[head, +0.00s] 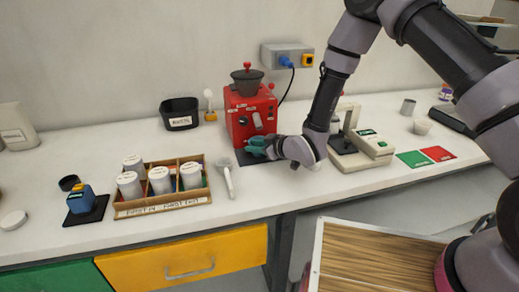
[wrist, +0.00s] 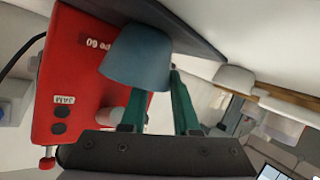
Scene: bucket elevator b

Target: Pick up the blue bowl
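The blue bowl (wrist: 136,57) shows large in the wrist view, tilted in that picture, in front of the red machine. My gripper (wrist: 162,85) has two green fingers standing apart with a visible gap between them. The bowl covers the tip of the left finger, and its right edge is close to the right finger. I cannot tell whether either finger touches it. In the head view my gripper (head: 256,145) is at the front of the red machine, and the bowl cannot be made out clearly from the fingers there.
The red machine (head: 240,118) stands on a dark mat against the wall. A white scoop (head: 228,180) and a wooden tray (head: 180,201) of jars lie to the left. A scale-like device (head: 362,148) stands to the right. The white counter (head: 290,190) is clear in front.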

